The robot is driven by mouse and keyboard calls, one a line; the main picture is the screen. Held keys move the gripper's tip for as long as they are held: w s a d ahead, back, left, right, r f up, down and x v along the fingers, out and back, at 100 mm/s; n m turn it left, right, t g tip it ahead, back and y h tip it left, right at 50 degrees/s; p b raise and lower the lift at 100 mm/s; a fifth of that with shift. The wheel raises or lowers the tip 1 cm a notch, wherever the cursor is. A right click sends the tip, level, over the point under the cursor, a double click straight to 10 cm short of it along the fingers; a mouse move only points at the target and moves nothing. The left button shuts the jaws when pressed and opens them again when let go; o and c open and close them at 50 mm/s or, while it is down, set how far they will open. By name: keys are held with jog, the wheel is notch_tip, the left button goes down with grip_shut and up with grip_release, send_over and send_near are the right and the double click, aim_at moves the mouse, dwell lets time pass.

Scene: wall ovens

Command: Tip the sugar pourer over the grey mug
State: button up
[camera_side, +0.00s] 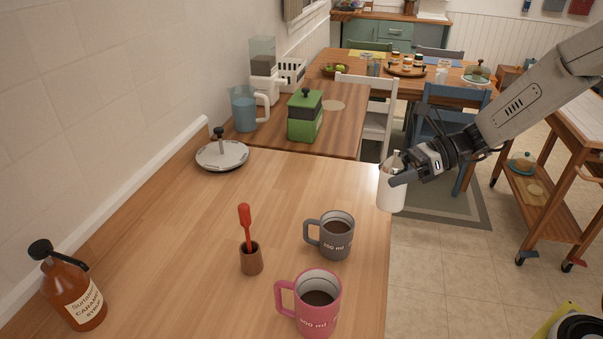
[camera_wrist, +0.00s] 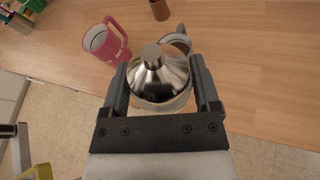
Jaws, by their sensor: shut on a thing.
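The grey mug (camera_side: 334,237) stands upright on the wooden counter near its right edge, with dark liquid inside. In the wrist view the grey mug (camera_wrist: 178,42) is partly hidden behind the pourer. The sugar pourer (camera_side: 391,188) is a white body; its shiny metal cone top with a short spout shows in the wrist view (camera_wrist: 160,78). My gripper (camera_side: 396,178) is shut on the pourer, one finger on each side in the wrist view (camera_wrist: 160,88). The pourer is about upright, apart from the grey mug, and beyond the counter's right edge in the side view.
A pink mug (camera_side: 315,302) with dark liquid stands near the grey mug. A brown cup with a red-handled tool (camera_side: 250,256) is left of it.

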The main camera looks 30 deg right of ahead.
jog(key=a+m+g, duration=0.1)
jog(key=a, duration=0.2)
jog(key=a+f+m+y, duration=0.1)
jog(key=a+m, duration=0.1)
jog(key=a, duration=0.2)
jog(key=w+a+m+g+y, duration=0.1)
jog(key=a, duration=0.3)
jog(key=shift+f+m+g, duration=0.25)
jog(key=shift+m+g, duration=0.05)
jog(key=shift+m, duration=0.1)
jog(key=shift+s+a+m, duration=0.1)
jog(key=shift+m, duration=0.3)
dwell(1.8)
dwell(0.6)
jog(key=shift+n, duration=0.4)
